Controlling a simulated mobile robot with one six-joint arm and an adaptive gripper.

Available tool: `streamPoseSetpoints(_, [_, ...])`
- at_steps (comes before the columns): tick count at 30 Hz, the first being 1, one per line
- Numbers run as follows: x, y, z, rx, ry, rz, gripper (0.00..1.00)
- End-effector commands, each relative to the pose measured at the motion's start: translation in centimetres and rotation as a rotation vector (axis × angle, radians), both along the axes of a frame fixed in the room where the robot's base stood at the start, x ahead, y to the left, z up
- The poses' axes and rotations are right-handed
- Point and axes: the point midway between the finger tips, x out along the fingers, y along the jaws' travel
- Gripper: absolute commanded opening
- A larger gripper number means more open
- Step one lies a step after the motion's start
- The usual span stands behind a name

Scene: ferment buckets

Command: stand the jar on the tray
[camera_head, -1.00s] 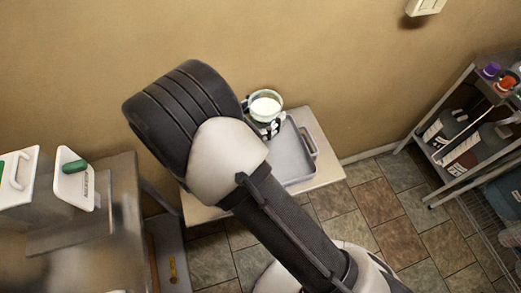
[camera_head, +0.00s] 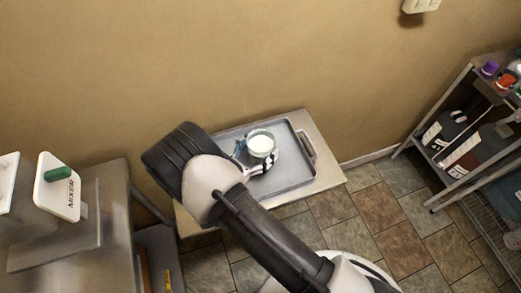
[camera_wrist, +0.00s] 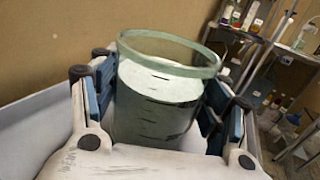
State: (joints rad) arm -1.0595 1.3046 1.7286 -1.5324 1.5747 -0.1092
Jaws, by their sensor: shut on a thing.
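The jar (camera_head: 261,142) is clear greenish glass with a white content and dark marks on its side. In the wrist view the jar (camera_wrist: 155,105) is upright or nearly so between my two fingers. My gripper (camera_head: 257,160) is shut on it. The grey tray (camera_head: 295,176) lies on a small light table, and the jar shows over its middle in the head view. The jar's base is hidden, so I cannot tell whether it touches the tray. My arm covers the tray's near left part.
The small table (camera_head: 325,176) stands against the tan wall. A metal bench (camera_head: 112,225) with white-lidded containers (camera_head: 58,187) is at the left. A shelf rack (camera_head: 462,125) with bottles is at the right. Tiled floor lies between the table and the rack.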

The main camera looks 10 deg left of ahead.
Motion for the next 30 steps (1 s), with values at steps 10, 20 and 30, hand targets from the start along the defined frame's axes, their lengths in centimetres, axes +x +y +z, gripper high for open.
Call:
streamPoseSetpoints(10, [0.02,0.03,-0.71,0.0,-0.004,0.0,0.17])
streamPoseSetpoints(20, [0.0,0.0,-1.09,0.0,-0.001,0.0,0.82])
streamPoseSetpoints(30, [0.0,0.01,-1.09,0.0,-0.001,0.0,0.89])
